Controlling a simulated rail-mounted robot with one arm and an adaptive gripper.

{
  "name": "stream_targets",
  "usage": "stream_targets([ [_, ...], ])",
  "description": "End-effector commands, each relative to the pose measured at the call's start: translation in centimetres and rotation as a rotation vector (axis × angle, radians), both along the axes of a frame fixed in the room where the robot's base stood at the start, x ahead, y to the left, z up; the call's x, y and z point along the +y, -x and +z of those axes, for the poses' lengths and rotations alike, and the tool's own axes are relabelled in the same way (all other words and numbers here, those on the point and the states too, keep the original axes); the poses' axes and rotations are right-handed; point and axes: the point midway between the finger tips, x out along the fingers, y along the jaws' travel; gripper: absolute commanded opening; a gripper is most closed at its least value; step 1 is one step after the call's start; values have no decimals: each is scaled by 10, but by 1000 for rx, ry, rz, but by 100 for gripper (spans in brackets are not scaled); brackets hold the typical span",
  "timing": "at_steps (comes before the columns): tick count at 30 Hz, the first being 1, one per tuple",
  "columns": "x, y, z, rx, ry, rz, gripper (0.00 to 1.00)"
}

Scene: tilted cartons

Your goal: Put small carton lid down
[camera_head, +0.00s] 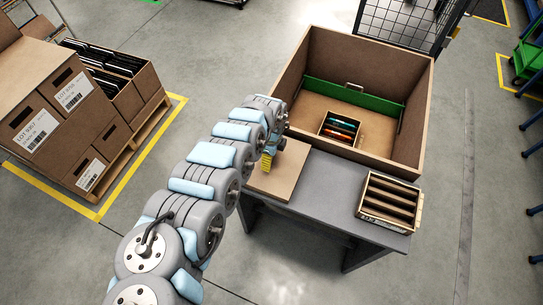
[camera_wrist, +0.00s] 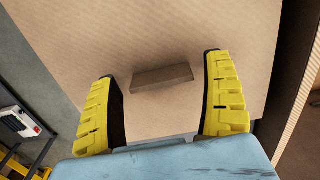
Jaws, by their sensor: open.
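A flat brown carton lid (camera_head: 277,176) is at the left end of the grey table, beside the large carton. I cannot tell whether it is the small carton's lid. My gripper (camera_head: 268,158) is over its upper part. In the wrist view the lid (camera_wrist: 165,35) fills most of the picture, with a short darker handle bar (camera_wrist: 162,76) on its face. My gripper (camera_wrist: 160,67) is open, its yellow fingers on either side of the bar and apart from it. A small open carton (camera_head: 340,129) with colourful contents is inside the large carton.
The large open carton (camera_head: 414,130) with a green inner strip stands tilted at the table's back. A slotted crate (camera_head: 391,200) sits at the right end of the grey table (camera_head: 315,195). The table between lid and crate is clear. Stacked cartons (camera_head: 60,105) stand far left.

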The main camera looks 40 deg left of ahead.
Motion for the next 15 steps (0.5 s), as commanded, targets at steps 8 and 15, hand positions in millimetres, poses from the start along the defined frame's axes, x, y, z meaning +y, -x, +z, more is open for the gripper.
stream_targets([
  [8, 2, 0, 23, -1, -3, 0, 82],
  [15, 2, 0, 54, -1, -4, 0, 82],
])
